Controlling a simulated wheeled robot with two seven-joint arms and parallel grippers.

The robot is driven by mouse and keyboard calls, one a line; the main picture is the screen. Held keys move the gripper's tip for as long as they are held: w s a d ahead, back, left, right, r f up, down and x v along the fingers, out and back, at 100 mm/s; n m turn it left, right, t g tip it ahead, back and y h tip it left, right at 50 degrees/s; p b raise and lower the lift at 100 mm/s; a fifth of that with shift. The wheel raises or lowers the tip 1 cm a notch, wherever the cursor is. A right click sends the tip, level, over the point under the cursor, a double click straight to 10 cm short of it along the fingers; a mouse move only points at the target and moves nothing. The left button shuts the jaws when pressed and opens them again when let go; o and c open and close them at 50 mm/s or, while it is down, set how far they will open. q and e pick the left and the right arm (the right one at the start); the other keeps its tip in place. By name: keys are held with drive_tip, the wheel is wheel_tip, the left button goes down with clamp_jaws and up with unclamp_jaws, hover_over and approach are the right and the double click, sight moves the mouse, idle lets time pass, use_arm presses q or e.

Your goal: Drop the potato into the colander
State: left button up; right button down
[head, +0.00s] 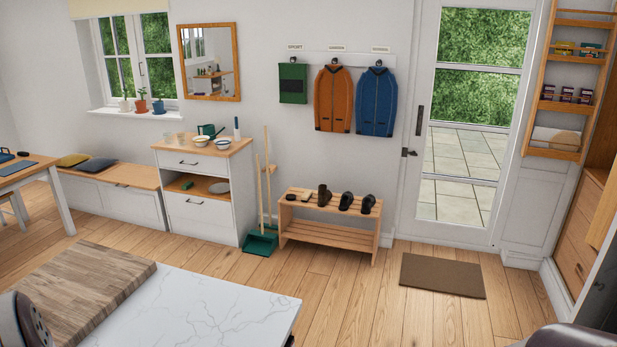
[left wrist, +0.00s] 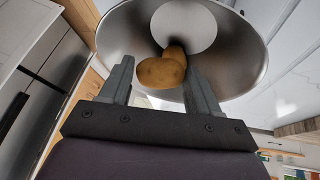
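In the left wrist view a brown potato (left wrist: 161,73) shows between my left gripper's fingertips (left wrist: 160,68). The two grey fingers stand wide apart, with a narrow gap between the left one and the potato. A second brown lump directly behind may be another potato or a reflection. A shiny metal bowl (left wrist: 240,50), apparently the colander, opens right in front of the fingertips, with a pale round bottom. Whether the potato touches the bowl is unclear. Neither the potato nor the colander shows in the head view. My right gripper is in neither view.
In the head view a white marble top (head: 215,310) with a wooden board (head: 85,295) is at the lower left. A bench (head: 330,225) with shoes, a cabinet (head: 205,190) and a glass door (head: 460,130) stand beyond. The floor around the brown mat (head: 442,276) is clear.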

use_arm(q)
drive_tip(key=o, duration=0.3)
drive_tip(key=shift+w+a, duration=0.1)
drive_tip(key=shift+w+f, duration=0.1)
drive_tip(key=shift+a+r, duration=0.15)
drive_tip(key=shift+r, duration=0.25)
drive_tip(key=p+v, duration=0.1)
drive_tip(key=v, duration=1.1)
drive_tip(key=shift+f, duration=0.1)
